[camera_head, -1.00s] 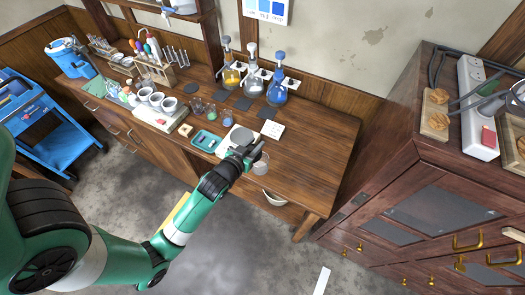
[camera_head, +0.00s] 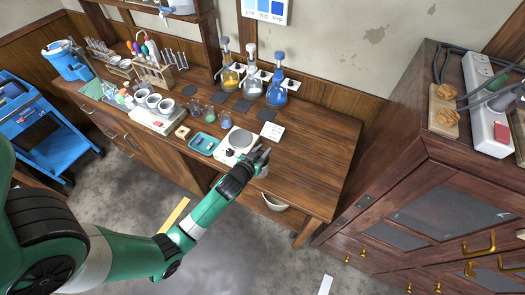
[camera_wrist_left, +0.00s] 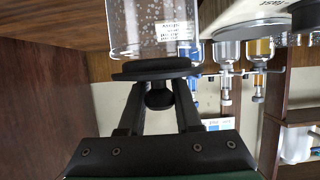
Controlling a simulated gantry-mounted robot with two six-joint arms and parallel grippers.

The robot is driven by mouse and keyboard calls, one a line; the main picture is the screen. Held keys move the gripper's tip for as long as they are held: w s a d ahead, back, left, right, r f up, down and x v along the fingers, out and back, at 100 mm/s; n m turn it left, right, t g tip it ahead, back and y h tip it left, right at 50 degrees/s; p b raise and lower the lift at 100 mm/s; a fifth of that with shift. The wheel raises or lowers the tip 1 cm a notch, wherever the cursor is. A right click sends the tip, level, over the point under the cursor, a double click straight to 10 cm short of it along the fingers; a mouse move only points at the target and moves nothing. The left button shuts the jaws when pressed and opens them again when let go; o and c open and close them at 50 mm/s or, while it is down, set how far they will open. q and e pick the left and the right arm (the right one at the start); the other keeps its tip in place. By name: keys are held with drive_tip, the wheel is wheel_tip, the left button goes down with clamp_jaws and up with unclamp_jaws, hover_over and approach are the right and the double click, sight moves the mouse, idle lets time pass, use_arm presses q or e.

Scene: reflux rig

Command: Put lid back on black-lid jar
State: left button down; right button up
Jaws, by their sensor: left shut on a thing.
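My left gripper (camera_head: 262,156) is over the right part of the wooden bench, above the clear jar (camera_head: 263,173), which it mostly hides in the head view. In the left wrist view, which is upside down, the gripper (camera_wrist_left: 160,100) is shut on the knob of the black lid (camera_wrist_left: 152,68). The lid's disc lies at the open end of the clear jar (camera_wrist_left: 140,28), which has a white label. The lid looks roughly level and very close to the rim; I cannot tell whether it is fully seated. My right gripper is not in view.
A white hot plate (camera_head: 229,153) stands just left of the gripper, with a teal tray (camera_head: 204,143) beyond it. A white card (camera_head: 272,132) lies behind. Flasks with yellow, clear and blue contents (camera_head: 276,93) stand at the back. The bench's right end (camera_head: 325,165) is clear.

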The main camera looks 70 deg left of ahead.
use_arm(q)
drive_tip(key=shift+f+b, duration=0.5)
drive_tip(key=shift+f, duration=0.15)
drive_tip(key=c, duration=0.6)
unclamp_jaws()
drive_tip(key=shift+r, duration=0.1)
drive_tip(key=shift+r+p, duration=0.25)
drive_tip(key=shift+p, duration=0.1)
drive_tip(key=shift+r+p, duration=0.6)
drive_tip(key=p+v, duration=0.1)
drive_tip(key=v, duration=1.1)
drive_tip(key=shift+f, duration=0.2)
drive_tip(key=shift+w, duration=0.1)
